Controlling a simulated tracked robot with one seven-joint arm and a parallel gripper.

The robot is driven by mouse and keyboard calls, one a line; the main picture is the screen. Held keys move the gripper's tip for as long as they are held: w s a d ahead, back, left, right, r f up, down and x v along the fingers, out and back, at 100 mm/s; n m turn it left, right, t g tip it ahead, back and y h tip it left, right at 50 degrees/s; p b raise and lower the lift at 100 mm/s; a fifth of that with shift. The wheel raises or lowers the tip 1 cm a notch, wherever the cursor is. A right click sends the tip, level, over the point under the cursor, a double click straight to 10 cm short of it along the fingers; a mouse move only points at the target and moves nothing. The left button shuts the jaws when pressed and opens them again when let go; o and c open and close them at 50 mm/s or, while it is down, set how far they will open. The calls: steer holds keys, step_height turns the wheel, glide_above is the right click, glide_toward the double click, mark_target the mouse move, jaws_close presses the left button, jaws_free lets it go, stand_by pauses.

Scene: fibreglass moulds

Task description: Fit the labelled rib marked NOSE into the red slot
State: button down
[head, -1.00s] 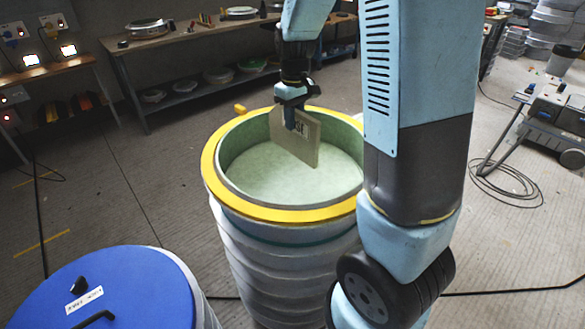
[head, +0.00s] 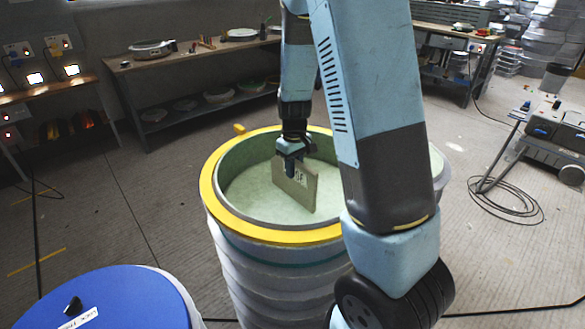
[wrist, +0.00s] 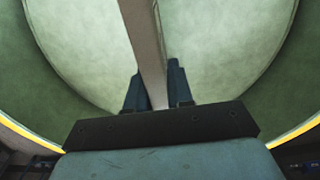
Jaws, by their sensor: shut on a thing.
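My gripper (head: 291,160) is shut on a flat tan rib (head: 306,193) with a pale label; only the last letters of the label show beside the fingers. The rib hangs upright inside the round mould (head: 213,206), which has a yellow rim and a pale green inside. I cannot tell whether its lower edge touches the mould floor. In the wrist view the rib (wrist: 145,40) runs edge-on between the two fingers (wrist: 155,92), over the green floor (wrist: 215,40). No red slot shows in either view; my arm hides the mould's right side in the head view.
A blue-lidded drum (head: 120,297) stands at the front left. Benches with tools and dishes (head: 190,62) line the back wall. A cart (head: 555,135) and a coiled cable (head: 505,198) are at the right.

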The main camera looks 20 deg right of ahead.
steer(key=c, duration=1)
jaws_free()
